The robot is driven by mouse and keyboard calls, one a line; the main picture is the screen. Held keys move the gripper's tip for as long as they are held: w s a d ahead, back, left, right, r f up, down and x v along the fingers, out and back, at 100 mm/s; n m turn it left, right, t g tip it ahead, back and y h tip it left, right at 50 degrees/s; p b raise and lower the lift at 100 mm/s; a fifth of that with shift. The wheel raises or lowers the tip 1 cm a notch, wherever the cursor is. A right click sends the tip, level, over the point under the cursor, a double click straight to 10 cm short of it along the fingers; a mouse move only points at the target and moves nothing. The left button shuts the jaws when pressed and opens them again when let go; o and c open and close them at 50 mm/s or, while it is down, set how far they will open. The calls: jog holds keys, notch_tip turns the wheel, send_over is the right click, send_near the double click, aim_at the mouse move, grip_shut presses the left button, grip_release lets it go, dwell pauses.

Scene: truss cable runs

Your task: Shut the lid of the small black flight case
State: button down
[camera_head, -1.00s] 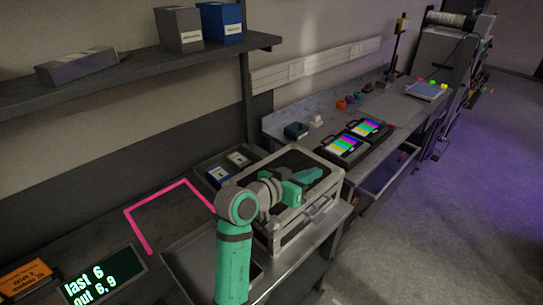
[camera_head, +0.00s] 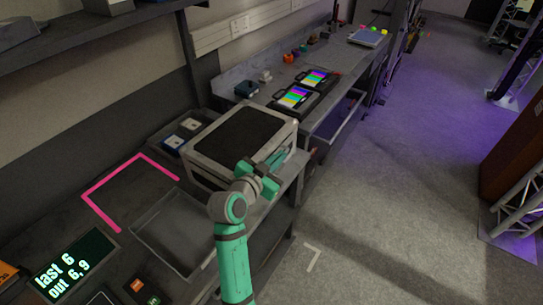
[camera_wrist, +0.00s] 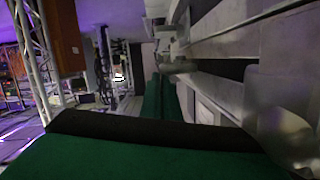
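The flight case (camera_head: 191,165), with pale metal edges and a dark panel on top, stands on the bench in the head view. Its top looks flat and level, so the lid appears down; a small gap at the front edge cannot be ruled out. My green gripper (camera_head: 279,157) is at the case's front right side, beside the upper edge. In the wrist view the gripper's fingers (camera_wrist: 163,98) lie close together with a thin dark seam and nothing seen between them. The case's metal-edged side (camera_wrist: 220,90) fills the right of that view, very near the fingers.
A shallow grey tray (camera_head: 139,228) lies left of my arm, beside a pink corner outline (camera_head: 97,212). Two colour-screen cases (camera_head: 296,97) stand farther along the bench. Open floor (camera_head: 370,200) lies to the right.

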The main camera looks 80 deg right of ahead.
jog(key=shift+w+f, duration=0.15)
jog(key=shift+f, duration=0.4)
jog(key=shift+r, duration=0.15)
jog(key=w+a+r, duration=0.3)
jog(key=a+r, duration=0.4)
jog(key=a, duration=0.2)
